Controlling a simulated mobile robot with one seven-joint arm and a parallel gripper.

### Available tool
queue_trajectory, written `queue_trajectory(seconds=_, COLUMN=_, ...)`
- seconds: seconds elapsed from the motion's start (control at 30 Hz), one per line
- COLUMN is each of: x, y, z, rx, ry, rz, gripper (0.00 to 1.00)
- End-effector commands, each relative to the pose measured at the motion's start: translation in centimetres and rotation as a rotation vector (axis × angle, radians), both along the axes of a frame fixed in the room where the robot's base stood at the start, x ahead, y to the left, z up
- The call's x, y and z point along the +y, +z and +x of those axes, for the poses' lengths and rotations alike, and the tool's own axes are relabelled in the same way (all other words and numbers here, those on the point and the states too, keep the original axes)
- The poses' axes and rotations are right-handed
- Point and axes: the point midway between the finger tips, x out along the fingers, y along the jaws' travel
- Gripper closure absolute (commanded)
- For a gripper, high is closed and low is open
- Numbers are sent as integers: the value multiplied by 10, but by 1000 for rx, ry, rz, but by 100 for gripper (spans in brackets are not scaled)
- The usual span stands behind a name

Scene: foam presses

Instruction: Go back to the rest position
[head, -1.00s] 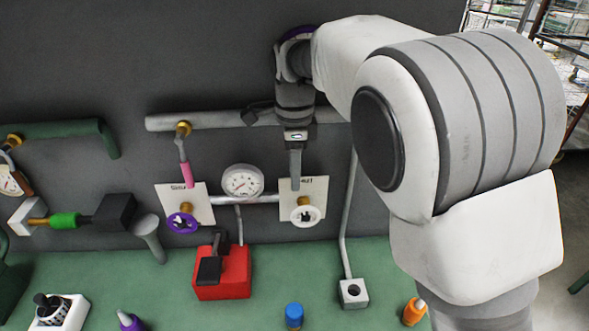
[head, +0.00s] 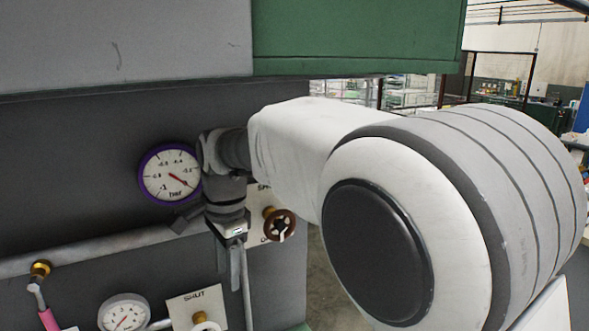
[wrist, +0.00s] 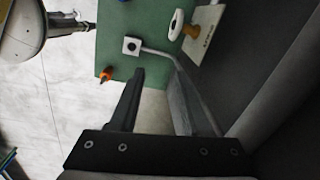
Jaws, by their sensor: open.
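My gripper (head: 234,275) hangs fingers-down in front of the dark panel in the head view, right of the purple-rimmed gauge and above right of a plate marked SHUT. In the wrist view my gripper (wrist: 157,78) shows two dark fingers spread apart, with nothing between them. No object is held.
A purple-rimmed gauge (head: 170,174) and a brown valve wheel (head: 279,225) flank my gripper. A grey pipe (head: 100,250), a white-faced gauge (head: 124,314) and the SHUT plate (head: 196,305) sit lower. A green housing (head: 358,38) overhangs above. The wrist view shows a green bench (wrist: 118,40).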

Motion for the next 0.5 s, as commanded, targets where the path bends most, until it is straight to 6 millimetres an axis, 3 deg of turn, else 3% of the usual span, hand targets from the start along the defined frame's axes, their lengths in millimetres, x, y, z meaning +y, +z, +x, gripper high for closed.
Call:
queue_trajectory(seconds=0.03, x=-18, y=8, z=-2, rx=-18, ry=24, rz=13, gripper=52)
queue_trajectory(seconds=0.2, x=-71, y=26, z=-15, rx=-80, ry=143, rz=31, gripper=52)
queue_trajectory(seconds=0.5, x=-153, y=41, z=-55, rx=-215, ry=356, rz=10, gripper=52)
